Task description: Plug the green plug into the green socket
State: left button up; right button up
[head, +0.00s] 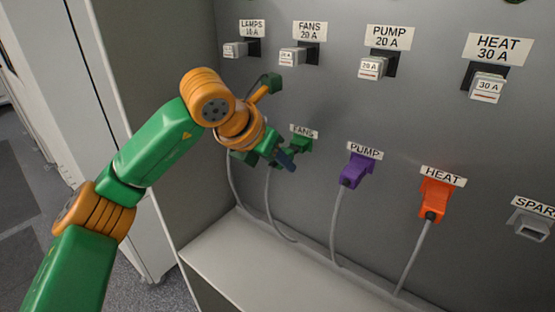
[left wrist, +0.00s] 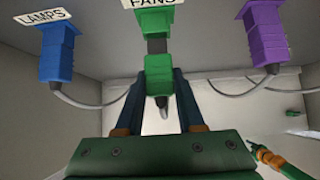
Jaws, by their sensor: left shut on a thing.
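The green plug (left wrist: 158,68) is between the two blue fingers of my left gripper (left wrist: 158,95), which is shut on it. The green socket (left wrist: 155,22), labelled FANS, is directly ahead of the plug in the left wrist view. A short grey and dark piece shows between the two green bodies, so they stand slightly apart and roughly in line. In the head view my left gripper (head: 283,159) is just below and left of the green socket (head: 302,145). The plug is mostly hidden there by the gripper. My right gripper is not in view.
A purple plug (head: 355,171) sits at PUMP and an orange plug (head: 435,200) at HEAT, right of the gripper. A blue plug (left wrist: 56,55) sits at LAMPS. The SPARE socket (head: 530,226) is empty. Grey cables hang to the ledge (head: 240,250). Breakers (head: 373,67) line the panel above.

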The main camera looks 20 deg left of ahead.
pick_arm(q)
jog(key=shift+w+d+p, duration=0.2)
jog(key=shift+w+p, duration=0.2)
jog(key=shift+w, duration=0.1)
dwell(0.4)
dwell(0.6)
jog(key=shift+w+d+p, duration=0.25)
jog(key=shift+w+p, duration=0.3)
jog(key=shift+w, duration=0.2)
dwell(0.3)
jog(key=o, duration=1.1)
jog(key=shift+c, duration=0.2)
jog(key=shift+s, duration=0.1)
